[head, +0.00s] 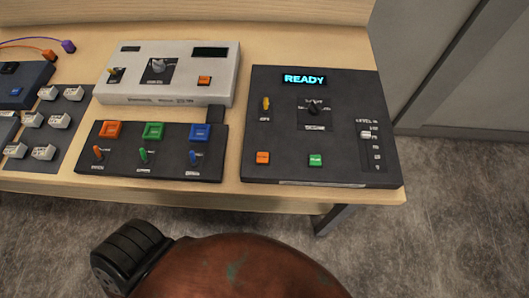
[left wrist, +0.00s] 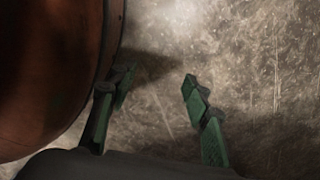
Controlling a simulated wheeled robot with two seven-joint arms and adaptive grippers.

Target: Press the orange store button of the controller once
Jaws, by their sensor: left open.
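A dark controller (head: 340,130) with a lit READY display (head: 304,79) lies at the right end of the table in the head view. An orange button (head: 263,158) is near its front left corner, with a green button (head: 316,160) to its right. Their labels are too small to read. A white console (head: 170,75) to the left also carries an orange button (head: 204,81). My left gripper (left wrist: 157,80) shows in the left wrist view, open and empty, with floor behind it. It is not in the head view. My right gripper is in neither view.
The wooden table (head: 240,35) ends just in front of the controller. A dark panel (head: 150,165) with orange, green and blue buttons and toggle switches is left of the controller. Several small switches, and orange and purple cables, are at far left. Floor (head: 460,230) in front is clear.

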